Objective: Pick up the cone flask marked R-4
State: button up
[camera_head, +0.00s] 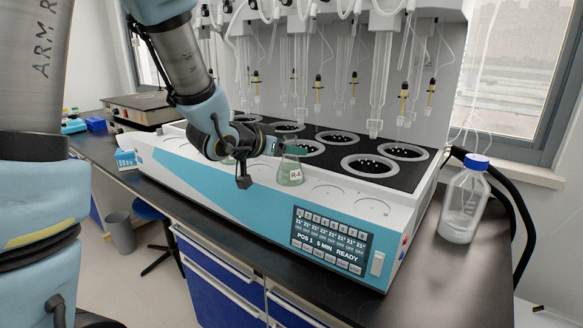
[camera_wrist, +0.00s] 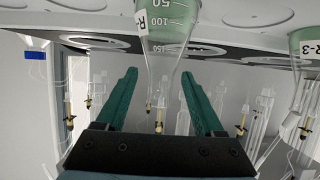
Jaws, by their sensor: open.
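The cone flask marked R-4 (camera_head: 290,174) holds green liquid and stands upright on the white front ledge of the distiller. In the wrist view the picture is inverted; this flask (camera_wrist: 168,14) shows its scale and part of an "R-" label, its neck pointing down between the fingers. My gripper (camera_head: 290,150) is at the flask's neck in the head view. In the wrist view my gripper (camera_wrist: 158,76) has its two green fingers apart, one on each side of the neck. I cannot tell whether either finger touches the glass.
A second green flask, marked R-3 (camera_wrist: 306,46), stands to the right in the wrist view. Heating wells (camera_head: 371,165) and hanging glassware (camera_head: 380,75) lie behind. A blue-capped bottle (camera_head: 463,205) stands on the dark bench at right. The ledge right of R-4 is free.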

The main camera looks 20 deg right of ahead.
jog(key=shift+p+x, duration=0.55)
jog(key=shift+x, duration=1.65)
grip_shut()
jog(key=shift+w, duration=0.1)
